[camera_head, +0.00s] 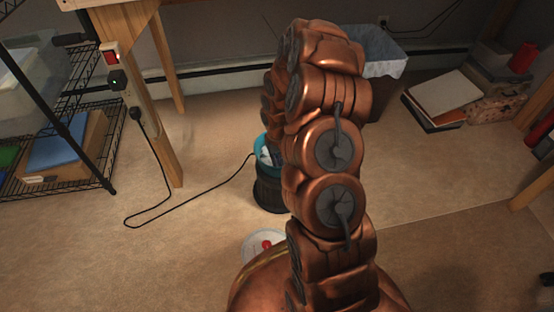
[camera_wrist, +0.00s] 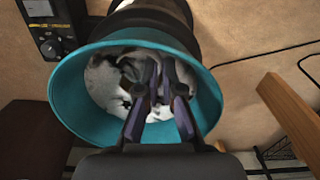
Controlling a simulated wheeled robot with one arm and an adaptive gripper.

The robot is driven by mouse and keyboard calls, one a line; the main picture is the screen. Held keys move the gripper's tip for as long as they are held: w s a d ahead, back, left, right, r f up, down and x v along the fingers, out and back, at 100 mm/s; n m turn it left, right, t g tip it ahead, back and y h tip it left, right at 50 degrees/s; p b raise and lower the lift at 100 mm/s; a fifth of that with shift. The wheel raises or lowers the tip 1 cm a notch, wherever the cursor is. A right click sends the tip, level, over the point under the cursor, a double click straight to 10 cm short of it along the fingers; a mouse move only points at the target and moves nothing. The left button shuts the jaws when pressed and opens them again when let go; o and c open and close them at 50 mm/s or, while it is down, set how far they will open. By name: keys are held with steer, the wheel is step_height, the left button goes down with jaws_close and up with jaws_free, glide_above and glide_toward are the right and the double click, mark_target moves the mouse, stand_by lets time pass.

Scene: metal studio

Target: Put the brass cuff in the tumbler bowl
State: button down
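The tumbler bowl has a teal rim (camera_head: 262,150) and a dark ribbed base (camera_head: 270,190). It stands on the floor behind my arm, which hides part of it. In the wrist view the teal bowl (camera_wrist: 75,85) opens towards the camera, with grey and white contents inside. My gripper (camera_wrist: 160,75) reaches over the bowl's mouth, its two dark fingers narrowing close together against the contents. I cannot tell whether anything is between the fingertips. I cannot make out the brass cuff in either view. In the head view my gripper is hidden behind my arm.
A wire shelf (camera_head: 60,150) stands left. A lined bin (camera_head: 384,75) is behind my arm. A white disc with a red top (camera_head: 265,244) lies near.

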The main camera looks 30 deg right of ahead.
steer(key=shift+f, duration=0.55)
stand_by(0.4)
steer(key=c, duration=1.2)
jaws_free()
steer(key=shift+c, duration=0.2)
steer(key=shift+r, duration=0.1)
step_height(320, 180, up, 12)
steer(key=s+a+r+p, duration=0.1)
steer(key=a+r+p, duration=0.15)
steer(key=r, duration=0.35)
steer(key=s+a+r+n+p, duration=0.1)
steer(key=s+a+r+p, duration=0.1)
steer(key=r+p, duration=0.25)
steer(key=s+a+r+p, duration=0.1)
steer(key=a+r+p, duration=0.15)
steer(key=r, duration=0.35)
steer(key=s+a+r+p, duration=0.4)
steer(key=s+r+p, duration=0.5)
steer(key=r, duration=0.5)
steer(key=s+a+r+n+g+p, duration=0.1)
steer(key=s+a+r+p, duration=0.3)
steer(key=s+r+p, duration=0.5)
steer(key=s+a+r+n+p, duration=0.1)
steer(key=s+a+r+p, duration=0.2)
steer(key=s+r+p, duration=0.6)
step_height(320, 180, up, 11)
steer(key=p, duration=0.5)
steer(key=shift+a+r+g, duration=0.2)
steer(key=shift+a+g, duration=0.2)
